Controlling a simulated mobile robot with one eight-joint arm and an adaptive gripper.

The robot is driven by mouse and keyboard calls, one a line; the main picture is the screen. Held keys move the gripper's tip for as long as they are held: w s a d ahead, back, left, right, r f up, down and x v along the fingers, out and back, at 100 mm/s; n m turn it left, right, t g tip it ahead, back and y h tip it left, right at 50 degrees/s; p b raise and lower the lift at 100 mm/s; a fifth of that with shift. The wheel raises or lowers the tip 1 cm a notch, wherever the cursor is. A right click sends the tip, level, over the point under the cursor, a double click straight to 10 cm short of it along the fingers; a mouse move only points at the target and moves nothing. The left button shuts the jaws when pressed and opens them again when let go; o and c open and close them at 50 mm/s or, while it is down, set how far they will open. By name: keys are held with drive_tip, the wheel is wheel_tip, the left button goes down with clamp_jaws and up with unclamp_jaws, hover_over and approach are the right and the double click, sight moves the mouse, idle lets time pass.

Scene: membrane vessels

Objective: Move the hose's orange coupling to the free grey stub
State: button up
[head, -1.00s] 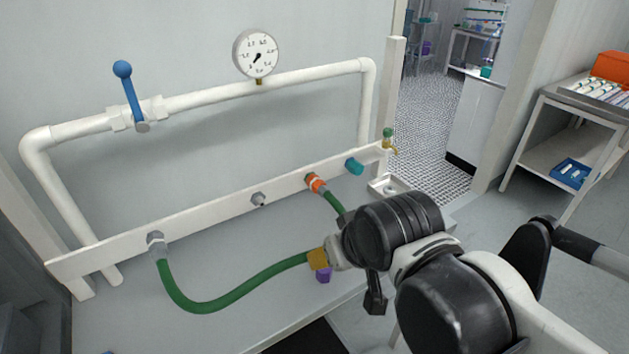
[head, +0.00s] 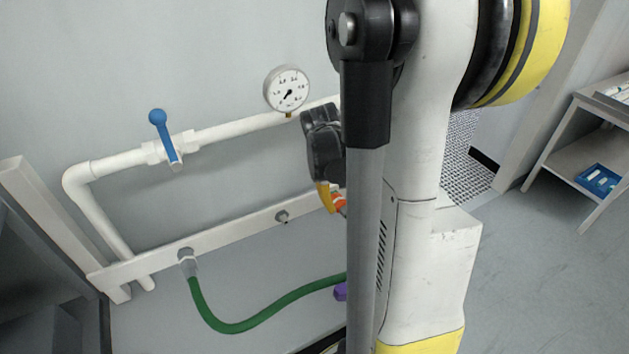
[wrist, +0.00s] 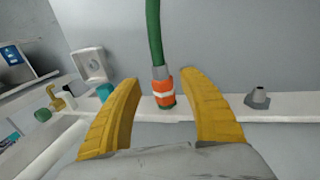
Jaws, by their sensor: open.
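The hose's orange coupling (wrist: 164,92) sits on the white rail between my gripper's two yellow fingers in the wrist view, with gaps on both sides. In the head view the coupling (head: 340,203) is partly hidden by my arm. My gripper (wrist: 160,108) is open around it; in the head view the yellow finger (head: 324,197) is beside the coupling. The green hose (wrist: 154,35) runs from the coupling; its other end is on a grey fitting at the rail's left in the head view (head: 237,327). The free grey stub (head: 282,216) is bare; it also shows in the wrist view (wrist: 257,97).
A white pipe with a blue-handled valve (head: 165,135) and a gauge (head: 287,89) runs above the rail (head: 230,232). A teal cap (wrist: 105,92) and a brass tap (wrist: 56,98) are beyond the coupling. A purple object (head: 341,291) lies near the hose.

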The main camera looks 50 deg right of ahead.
sight(345, 210)
drive_tip(key=b+x, duration=0.1)
drive_tip(key=x, duration=0.5)
drive_tip(key=shift+f+b, duration=0.1)
drive_tip(key=shift+b, duration=0.25)
drive_tip(key=shift+c, duration=0.3)
clamp_jaws()
